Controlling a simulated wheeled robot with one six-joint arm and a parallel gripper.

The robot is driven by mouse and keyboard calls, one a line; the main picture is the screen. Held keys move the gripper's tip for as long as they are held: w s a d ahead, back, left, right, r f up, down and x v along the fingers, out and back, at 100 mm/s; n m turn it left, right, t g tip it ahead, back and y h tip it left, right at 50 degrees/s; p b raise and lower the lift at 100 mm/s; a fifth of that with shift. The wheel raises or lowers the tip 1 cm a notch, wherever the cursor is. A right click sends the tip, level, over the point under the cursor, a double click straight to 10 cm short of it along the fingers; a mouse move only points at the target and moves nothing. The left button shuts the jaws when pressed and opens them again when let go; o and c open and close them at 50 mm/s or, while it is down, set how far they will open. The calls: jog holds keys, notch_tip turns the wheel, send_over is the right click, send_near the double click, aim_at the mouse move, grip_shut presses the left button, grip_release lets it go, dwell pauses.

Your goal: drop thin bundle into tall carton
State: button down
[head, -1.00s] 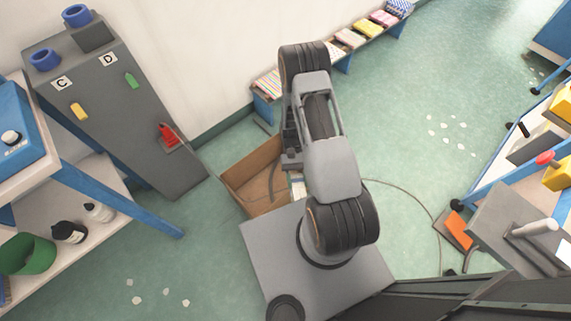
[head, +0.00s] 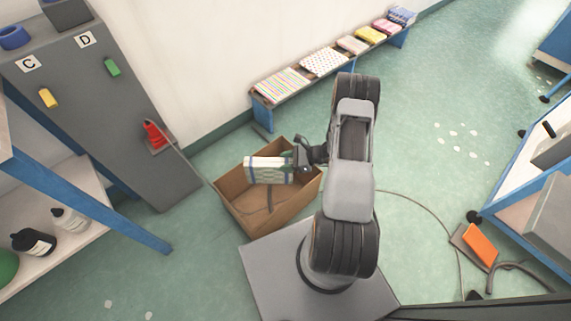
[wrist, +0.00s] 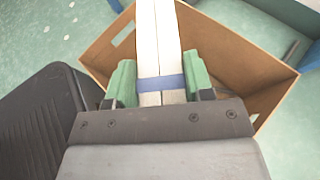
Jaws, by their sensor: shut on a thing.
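The thin bundle (head: 268,170) is pale with a blue band around it. My gripper (head: 296,164) is shut on its right end and holds it out level over the tall carton. The tall carton (head: 250,225) is an open brown box on the floor; part of its inside is hidden by the bundle. In the wrist view the bundle (wrist: 158,45) stretches away between the green finger pads of my gripper (wrist: 160,85), with the carton (wrist: 225,45) below and around it. A dark cord-like strip lies inside the carton.
A low bench (head: 330,62) with several folded cloth stacks runs along the wall behind the carton. A grey cabinet (head: 110,130) marked C and D stands at the left, near a blue-framed shelf (head: 110,205). An orange pedal (head: 480,243) and cable lie at the right.

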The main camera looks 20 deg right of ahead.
jog(key=shift+f+b, duration=2)
jog(key=shift+f, duration=0.85)
jog(key=shift+c, duration=2.2)
grip_release()
jog(key=shift+f, duration=0.1)
jog(key=p+v, duration=0.3)
jog(key=v, duration=1.1)
